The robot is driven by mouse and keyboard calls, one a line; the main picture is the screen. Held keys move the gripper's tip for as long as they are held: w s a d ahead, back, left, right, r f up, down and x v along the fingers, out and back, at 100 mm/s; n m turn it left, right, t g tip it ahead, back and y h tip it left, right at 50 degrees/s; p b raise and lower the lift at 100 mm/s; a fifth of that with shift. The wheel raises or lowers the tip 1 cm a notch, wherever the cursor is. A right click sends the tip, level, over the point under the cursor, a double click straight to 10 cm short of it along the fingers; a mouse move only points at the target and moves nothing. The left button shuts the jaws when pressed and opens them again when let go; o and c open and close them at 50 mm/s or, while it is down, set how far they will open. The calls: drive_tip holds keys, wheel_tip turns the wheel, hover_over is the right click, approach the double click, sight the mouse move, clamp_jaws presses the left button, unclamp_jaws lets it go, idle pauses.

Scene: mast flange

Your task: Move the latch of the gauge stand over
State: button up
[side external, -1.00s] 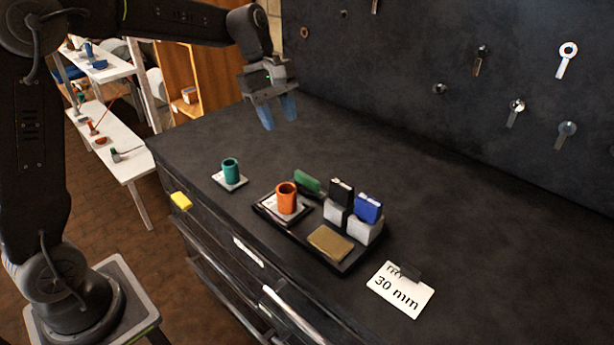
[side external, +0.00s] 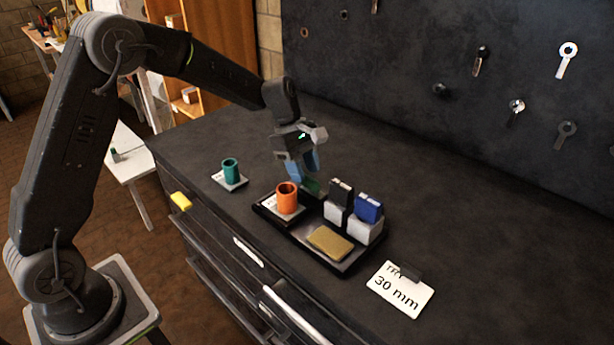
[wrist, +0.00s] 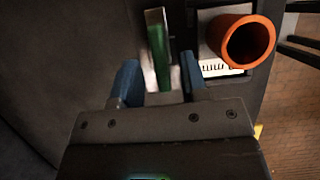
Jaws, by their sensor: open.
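A dark stand (side external: 343,266) on the bench carries several pieces. An upright green piece (side external: 313,187) is at its back left edge; which part is the latch I cannot tell for sure. My gripper (side external: 302,172) has blue fingers and points down just above the green piece, hiding part of it. In the wrist view the green piece (wrist: 160,50), with a pale side, lies between and ahead of the two open fingers (wrist: 158,78). No grip on it shows.
An orange cup (side external: 287,197) stands close beside the green piece. Black (side external: 341,191) and blue (side external: 368,208) blocks sit on pale bases, with a brass plate (side external: 330,242) in front. A teal cup (side external: 231,171) and a 30 mm card (side external: 401,289) are apart. The bench behind is clear.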

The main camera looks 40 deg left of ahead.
sight(309, 184)
drive_tip(key=shift+x, duration=1.15)
drive_tip(key=shift+c, duration=0.4)
clamp_jaws()
